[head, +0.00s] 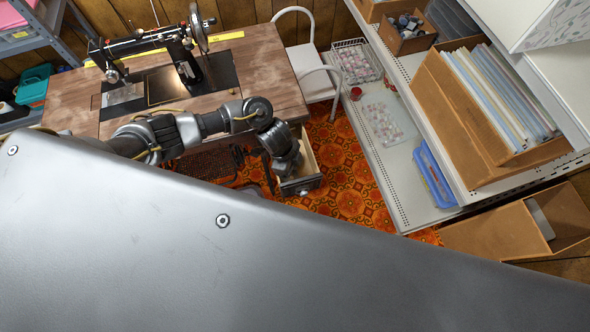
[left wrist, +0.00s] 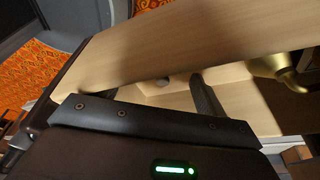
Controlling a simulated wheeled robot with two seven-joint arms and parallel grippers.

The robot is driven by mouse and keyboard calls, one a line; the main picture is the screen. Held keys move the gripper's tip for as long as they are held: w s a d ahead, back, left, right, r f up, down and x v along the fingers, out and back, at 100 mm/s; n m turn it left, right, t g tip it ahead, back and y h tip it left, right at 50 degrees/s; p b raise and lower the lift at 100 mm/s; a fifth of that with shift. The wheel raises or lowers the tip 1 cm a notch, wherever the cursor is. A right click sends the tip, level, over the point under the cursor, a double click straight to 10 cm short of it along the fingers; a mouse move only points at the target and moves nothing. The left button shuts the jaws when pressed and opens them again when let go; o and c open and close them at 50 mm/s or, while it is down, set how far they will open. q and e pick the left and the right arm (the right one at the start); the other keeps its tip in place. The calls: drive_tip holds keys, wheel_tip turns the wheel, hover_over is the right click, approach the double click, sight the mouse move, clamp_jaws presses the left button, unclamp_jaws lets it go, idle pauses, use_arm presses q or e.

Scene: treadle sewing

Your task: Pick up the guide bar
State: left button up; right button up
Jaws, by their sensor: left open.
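I cannot make out the guide bar for certain in either view. My left gripper (head: 285,168) reaches down at the open drawer (head: 301,184) at the right end of the sewing table. In the left wrist view the left gripper (left wrist: 155,83) is open, with its fingers apart at the pale wooden drawer (left wrist: 180,45). Much of the drawer's inside is hidden by the gripper and a drawer wall. My right gripper is not in view.
The sewing table (head: 65,105) carries a black sewing machine (head: 150,42). A white chair (head: 306,62) stands behind the drawer. A shelf (head: 400,160) with a blue tray (head: 434,174) is at the right. A brass-coloured fitting (left wrist: 275,65) is near the drawer. Patterned floor (head: 345,170) is open between table and shelf.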

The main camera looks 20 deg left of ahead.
use_arm(q)
clamp_jaws()
idle(0.3)
wheel_tip(320, 180, up, 10)
drive_tip(key=p, duration=0.2)
idle(0.4)
